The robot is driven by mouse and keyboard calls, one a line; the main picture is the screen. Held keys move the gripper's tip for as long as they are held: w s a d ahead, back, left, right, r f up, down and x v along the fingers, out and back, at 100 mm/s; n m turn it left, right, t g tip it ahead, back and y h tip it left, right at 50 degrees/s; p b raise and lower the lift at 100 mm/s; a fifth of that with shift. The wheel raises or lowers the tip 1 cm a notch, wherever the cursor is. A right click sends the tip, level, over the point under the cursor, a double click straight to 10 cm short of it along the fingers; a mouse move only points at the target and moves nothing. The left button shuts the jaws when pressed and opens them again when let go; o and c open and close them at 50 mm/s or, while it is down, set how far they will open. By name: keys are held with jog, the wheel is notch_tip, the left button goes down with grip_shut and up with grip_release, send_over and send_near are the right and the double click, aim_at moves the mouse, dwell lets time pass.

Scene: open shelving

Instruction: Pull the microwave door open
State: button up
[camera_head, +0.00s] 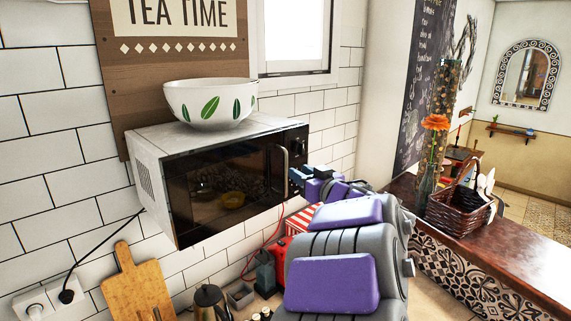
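The microwave (160,150) is mounted against the tiled wall, with a white case and a dark glass door (222,190). The door looks shut, and a yellow shape shows dimly through or on the glass. The curved door handle (284,165) stands upright near the door's right edge. My gripper (307,173) is just right of the handle, in front of the control strip. Its two blue-topped fingers look apart, with nothing seen between them. I cannot tell whether a finger touches the handle. My purple and grey arm hides the area below and right.
A white bowl with green leaves (211,103) stands on top of the microwave. Below are a cutting board (138,285), a kettle (211,303) and a red-striped box (300,222). A wooden counter (500,250) with a wicker basket (459,209) is at the right.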

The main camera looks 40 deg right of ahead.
jog(key=w, duration=0.5)
jog(key=w+d, duration=0.1)
jog(key=w, duration=0.2)
jog(key=shift+w+d, duration=0.1)
jog(key=shift+w, duration=0.15)
grip_shut()
